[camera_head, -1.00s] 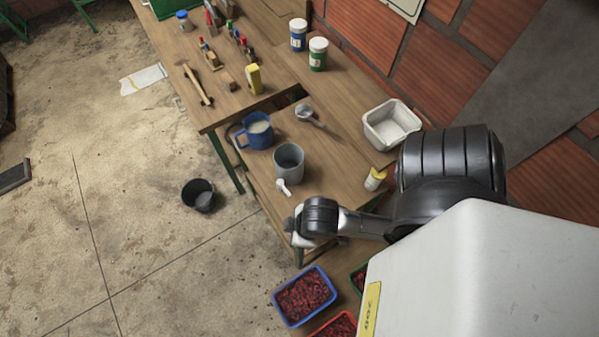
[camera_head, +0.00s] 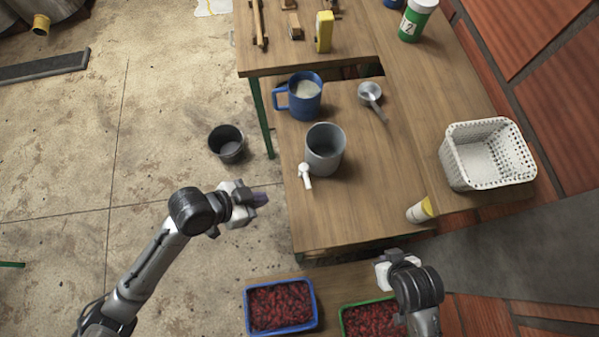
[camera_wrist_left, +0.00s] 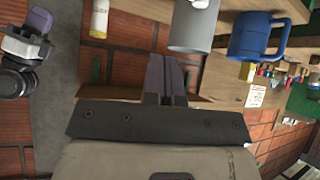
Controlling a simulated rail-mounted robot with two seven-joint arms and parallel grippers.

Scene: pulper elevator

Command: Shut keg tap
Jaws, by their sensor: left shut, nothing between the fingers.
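The keg is a grey open-topped cylinder (camera_head: 325,150) standing on the wooden table. Its white tap (camera_head: 305,175) sticks out low on the left front side, over the table's left edge. The grey keg also shows at the top of the left wrist view (camera_wrist_left: 193,27), with a white piece above it. My left gripper (camera_head: 259,199) is shut and empty, to the lower left of the tap and apart from it, beyond the table edge. Its purple-grey fingers show together in the left wrist view (camera_wrist_left: 164,76). My right gripper (camera_head: 384,272) is at the lower right; its fingers are not clear.
A blue mug (camera_head: 303,100) stands just behind the keg, with a metal scoop (camera_head: 371,94) to its right. A white basket (camera_head: 487,155) and a yellow-capped bottle (camera_head: 419,211) are at right. Below are crates of red berries (camera_head: 281,307). A dark bucket (camera_head: 227,143) stands on the floor.

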